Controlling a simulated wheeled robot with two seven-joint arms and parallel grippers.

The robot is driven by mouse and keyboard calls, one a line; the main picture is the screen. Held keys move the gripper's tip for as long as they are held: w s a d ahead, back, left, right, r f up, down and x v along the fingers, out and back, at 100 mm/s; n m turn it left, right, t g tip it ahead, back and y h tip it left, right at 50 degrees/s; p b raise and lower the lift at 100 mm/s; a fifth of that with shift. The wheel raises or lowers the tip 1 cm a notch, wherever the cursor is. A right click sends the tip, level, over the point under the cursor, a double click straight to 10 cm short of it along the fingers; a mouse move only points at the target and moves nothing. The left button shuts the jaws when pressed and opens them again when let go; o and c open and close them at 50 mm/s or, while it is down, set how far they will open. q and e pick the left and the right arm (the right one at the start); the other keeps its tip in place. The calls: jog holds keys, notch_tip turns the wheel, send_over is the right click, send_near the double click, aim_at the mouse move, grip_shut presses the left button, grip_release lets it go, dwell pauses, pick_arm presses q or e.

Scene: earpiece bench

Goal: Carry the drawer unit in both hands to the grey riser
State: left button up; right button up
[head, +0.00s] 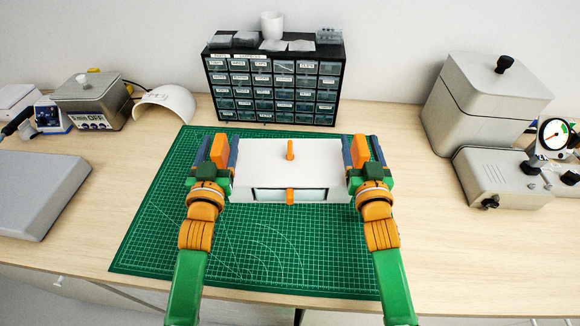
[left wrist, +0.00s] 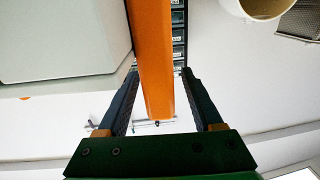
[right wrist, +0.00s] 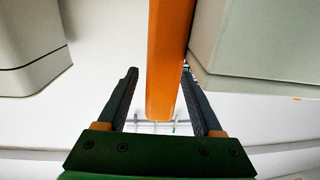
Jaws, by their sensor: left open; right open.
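The drawer unit (head: 262,155) is a white box on the green cutting mat (head: 160,235), with a pale drawer front and orange knobs on its top and front. Orange side handles stick out from it. My left gripper (head: 217,150) is open at its left side, and the left handle (left wrist: 154,60) stands between the parted fingers. My right gripper (head: 361,150) is open at its right side, with the right handle (right wrist: 168,60) between its fingers, nearer the right finger in the right wrist view. The grey riser (head: 38,190) is a low flat block at the left of the bench.
A black cabinet of small drawers (head: 273,125) stands behind the mat, with a white cup (head: 271,25) on top. A white curved shell (head: 166,106) and a grey device (head: 90,97) stand at the back left. Grey equipment (head: 500,178) fills the right. The riser's top is clear.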

pick_arm(q)
jog(key=shift+w+f, duration=0.1)
jog(key=shift+w, duration=1.4)
pick_arm(e)
jog(key=shift+w, duration=1.45)
pick_arm(q)
jog(key=shift+s, duration=0.1)
pick_arm(e)
jog(key=shift+s, duration=0.1)
pick_arm(q)
grip_shut()
pick_arm(e)
grip_shut()
